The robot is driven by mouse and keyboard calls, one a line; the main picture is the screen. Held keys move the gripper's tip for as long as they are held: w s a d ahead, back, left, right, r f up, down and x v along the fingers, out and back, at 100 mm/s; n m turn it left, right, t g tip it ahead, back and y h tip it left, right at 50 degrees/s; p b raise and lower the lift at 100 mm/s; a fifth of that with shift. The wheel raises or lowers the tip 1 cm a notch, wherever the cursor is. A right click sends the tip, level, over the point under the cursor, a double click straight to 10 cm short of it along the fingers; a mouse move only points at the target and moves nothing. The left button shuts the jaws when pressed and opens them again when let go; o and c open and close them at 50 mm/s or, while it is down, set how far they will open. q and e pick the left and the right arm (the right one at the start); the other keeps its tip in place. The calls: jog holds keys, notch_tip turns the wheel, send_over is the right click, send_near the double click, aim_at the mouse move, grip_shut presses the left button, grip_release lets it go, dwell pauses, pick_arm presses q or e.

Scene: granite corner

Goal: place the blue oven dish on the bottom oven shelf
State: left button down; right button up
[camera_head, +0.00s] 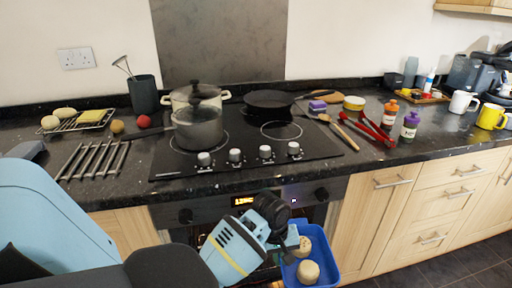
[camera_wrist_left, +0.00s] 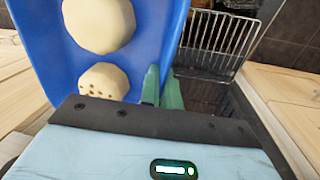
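The blue oven dish (camera_head: 325,263) hangs in front of the oven, below the counter, with two round pale buns in it. My left gripper (camera_head: 287,243) is at the dish's near left side. In the left wrist view, its greenish fingers (camera_wrist_left: 161,91) are closed on the wall of the blue dish (camera_wrist_left: 45,50). The oven (camera_head: 225,211) sits under the hob, with a lit display; my arm and the dish hide much of its front. A wire oven shelf (camera_wrist_left: 215,38) shows beyond the dish in the left wrist view; I cannot tell its level. My right gripper is not in view.
The hob (camera_head: 250,150) above holds a lidded pot, a saucepan (camera_head: 198,128) and a frying pan (camera_head: 270,102). Wooden drawers and cupboard doors (camera_head: 385,215) stand right of the oven. Dark tiled floor (camera_head: 465,270) is clear at the lower right.

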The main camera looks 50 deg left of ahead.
pick_arm(q)
jog(key=s+a+f+n+b, duration=0.25)
jog(key=s+a+f, duration=0.35)
jog(key=s+f, duration=0.55)
jog(key=s+a+f+n+b, duration=0.2)
jog(key=s+a+f+n, duration=0.3)
jog(key=s+f, duration=0.65)
jog(key=shift+m+t+y, duration=0.3)
jog(key=shift+m+y, duration=0.1)
jog(key=shift+m, duration=0.35)
jog(key=w, duration=0.4)
jog(key=w+b, duration=0.1)
jog(key=w, duration=0.7)
jog(key=shift+a+b, duration=0.3)
jog(key=shift+a, duration=0.05)
jog(key=shift+w, duration=0.65)
jog(key=shift+w, duration=0.1)
